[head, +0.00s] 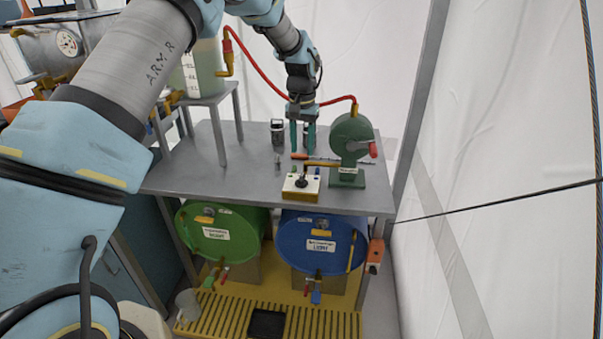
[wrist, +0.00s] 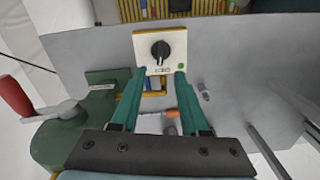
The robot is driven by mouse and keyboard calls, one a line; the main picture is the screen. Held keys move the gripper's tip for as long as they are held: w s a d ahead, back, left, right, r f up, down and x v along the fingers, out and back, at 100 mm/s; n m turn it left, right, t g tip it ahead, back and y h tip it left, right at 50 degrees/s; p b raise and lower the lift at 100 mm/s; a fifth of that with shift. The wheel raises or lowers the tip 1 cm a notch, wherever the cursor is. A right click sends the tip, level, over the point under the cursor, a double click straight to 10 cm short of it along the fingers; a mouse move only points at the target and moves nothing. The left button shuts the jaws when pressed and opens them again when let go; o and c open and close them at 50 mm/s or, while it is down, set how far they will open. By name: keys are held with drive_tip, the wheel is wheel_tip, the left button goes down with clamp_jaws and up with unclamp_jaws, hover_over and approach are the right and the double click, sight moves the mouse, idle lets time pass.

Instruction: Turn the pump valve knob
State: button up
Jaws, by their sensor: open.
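The black knob (head: 302,182) sits on the face of a small white control box (head: 290,193) with a yellow side, near the front edge of the grey table. In the wrist view the knob (wrist: 160,50) shows a pale pointer line on the box's white plate (wrist: 178,42). My gripper (head: 303,146) has green fingers pointing down over the table, behind the box. In the wrist view my gripper (wrist: 161,72) is open, its fingertips apart near the plate's lower edge. The knob lies beyond the fingertips and not between them. I cannot tell whether the fingertips touch the box.
A green hand pump (head: 350,140) with a red handle stands right of the box, with a red hose attached. Small items lie on the grey table (head: 205,170). A green drum (head: 215,250) and a blue drum (head: 335,260) lie below. A tank (head: 198,75) stands left.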

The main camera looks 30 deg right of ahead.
sight(301, 177)
wheel_tip(301, 177, down, 10)
drive_tip(key=p, duration=0.3)
drive_tip(key=shift+a+r, duration=0.1)
drive_tip(key=shift+r, duration=0.05)
clamp_jaws()
idle(0.4)
